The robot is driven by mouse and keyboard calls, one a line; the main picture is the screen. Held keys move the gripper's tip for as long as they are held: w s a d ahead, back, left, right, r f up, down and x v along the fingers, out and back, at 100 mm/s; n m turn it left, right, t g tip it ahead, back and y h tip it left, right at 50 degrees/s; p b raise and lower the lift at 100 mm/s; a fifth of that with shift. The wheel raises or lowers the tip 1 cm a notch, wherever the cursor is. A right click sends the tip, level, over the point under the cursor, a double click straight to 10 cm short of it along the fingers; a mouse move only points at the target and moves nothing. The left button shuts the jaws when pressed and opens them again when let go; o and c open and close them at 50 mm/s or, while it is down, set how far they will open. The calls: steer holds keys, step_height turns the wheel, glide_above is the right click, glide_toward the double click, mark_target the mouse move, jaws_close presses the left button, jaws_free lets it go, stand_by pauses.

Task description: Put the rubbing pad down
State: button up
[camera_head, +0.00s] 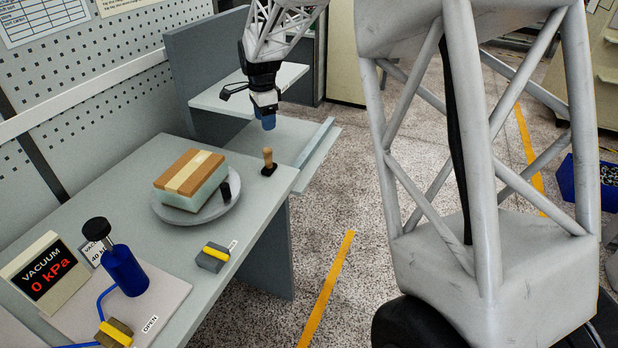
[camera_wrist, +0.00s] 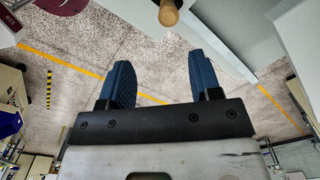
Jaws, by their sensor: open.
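The rubbing pad, seemingly the small wooden-handled piece with a dark base (camera_head: 268,162), stands upright on the bench near its right end. My gripper (camera_head: 268,122) is above it, pointing down, with a visible gap between the fingertips and the wooden handle. In the wrist view my gripper (camera_wrist: 163,82) shows two blue fingers spread apart with nothing between them. The wooden handle (camera_wrist: 173,8) shows there at the top edge, beyond the fingers and partly cut off. The pad's underside is hidden.
Nearer are a yellow-banded grey block (camera_head: 213,257), a blue pump (camera_head: 125,270) and a vacuum display (camera_head: 44,272) reading 0 kPa. A shelf (camera_head: 245,90) stands behind my gripper.

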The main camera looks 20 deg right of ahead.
steer(key=s+r+n+t, duration=0.1)
steer(key=s+r+n, duration=0.25)
steer(key=s, duration=0.75)
steer(key=s+a+r+n, duration=0.1)
steer(key=s+r+n, duration=0.3)
steer(key=s, duration=0.7)
steer(key=s+r+n+t, duration=0.15)
steer(key=s+n, duration=0.35)
steer(key=s, duration=0.6)
steer(key=s+f+n, duration=0.2)
steer(key=s+n, duration=0.2)
steer(key=s, duration=0.8)
steer(key=shift+s+a+n, duration=0.3)
steer(key=shift+a+n, duration=0.05)
steer(key=shift+o, duration=0.4)
